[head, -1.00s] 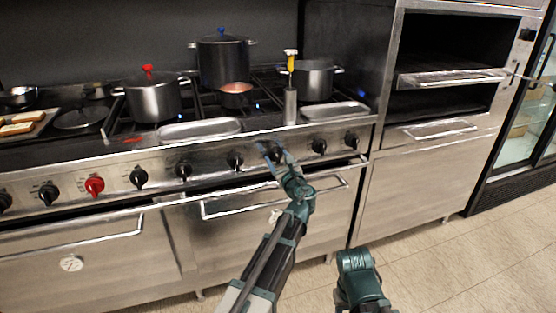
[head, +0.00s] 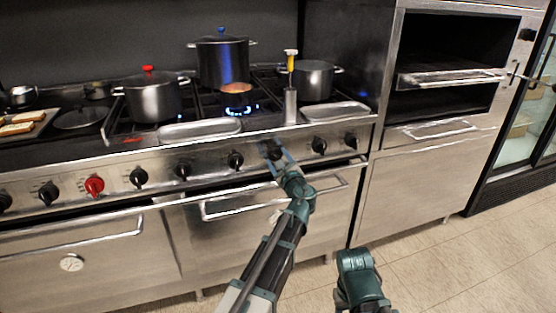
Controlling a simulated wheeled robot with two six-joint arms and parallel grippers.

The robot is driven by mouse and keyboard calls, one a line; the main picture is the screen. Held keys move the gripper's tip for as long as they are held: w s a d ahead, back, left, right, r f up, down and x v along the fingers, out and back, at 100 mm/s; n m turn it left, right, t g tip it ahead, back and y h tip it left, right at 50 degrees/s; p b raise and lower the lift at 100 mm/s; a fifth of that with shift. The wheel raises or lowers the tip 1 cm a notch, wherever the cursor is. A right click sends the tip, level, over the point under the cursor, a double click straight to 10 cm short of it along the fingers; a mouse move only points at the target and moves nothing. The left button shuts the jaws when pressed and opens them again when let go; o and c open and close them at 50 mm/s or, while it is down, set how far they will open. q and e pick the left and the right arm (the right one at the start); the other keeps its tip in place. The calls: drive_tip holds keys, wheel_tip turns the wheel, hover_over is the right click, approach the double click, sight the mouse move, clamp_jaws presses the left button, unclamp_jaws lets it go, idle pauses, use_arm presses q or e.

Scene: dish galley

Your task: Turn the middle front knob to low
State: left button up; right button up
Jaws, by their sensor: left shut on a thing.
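The range's front panel (head: 210,163) carries a row of black knobs and one red knob (head: 94,185). My left gripper (head: 275,153) is shut on a black knob (head: 271,149) on the right half of the panel. Its fingers partly hide that knob, so I cannot read its mark. A blue flame (head: 240,108) burns under a small copper-coloured pan (head: 236,92) on the burners behind. The fingers of my right gripper are not in view; only a teal part of that arm shows low down.
Neighbouring black knobs (head: 235,160) and (head: 319,145) sit close on either side. An oven door handle (head: 230,209) runs below. Pots (head: 153,99) and a steel holder with a yellow-handled tool (head: 290,103) stand above.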

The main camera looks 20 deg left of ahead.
use_arm(q)
drive_tip(key=o, duration=1.4)
drive_tip(key=shift+c, duration=0.2)
drive_tip(key=v, duration=1.3)
drive_tip(key=shift+s+d, duration=0.25)
drive_tip(key=shift+s, duration=0.1)
